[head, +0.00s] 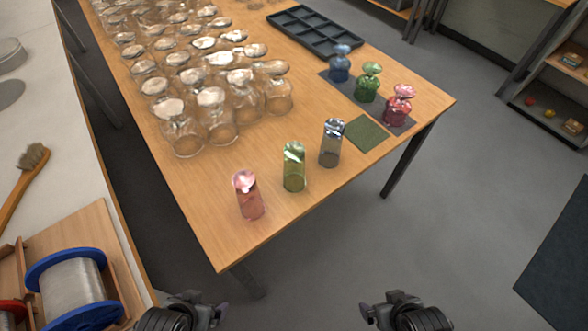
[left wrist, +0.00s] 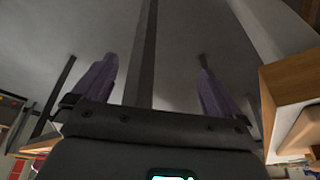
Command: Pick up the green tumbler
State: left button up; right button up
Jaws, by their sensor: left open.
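The green tumbler (head: 294,167) stands upright near the front edge of the wooden table (head: 230,245) in the head view. A pink tumbler (head: 248,195) stands to its left and a clear bluish-grey tumbler (head: 331,143) to its right, both apart from it. My left gripper (head: 205,304) is at the bottom of the head view, well short of the table and the tumbler. The left wrist view shows its two fingers (left wrist: 155,80) spread apart with nothing between them. My right gripper (head: 385,305) is at the bottom right of the head view, away from the table; its fingers are unclear.
Many clear glass vessels (head: 220,115) crowd the table's left side. A black divided tray (head: 315,32) lies behind. A bench with wire spools (head: 72,290) is at left.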

pick_arm(q)
jog(key=shift+d, duration=0.2)
jog(key=shift+c, duration=1.4)
jog(key=shift+a, duration=0.15)
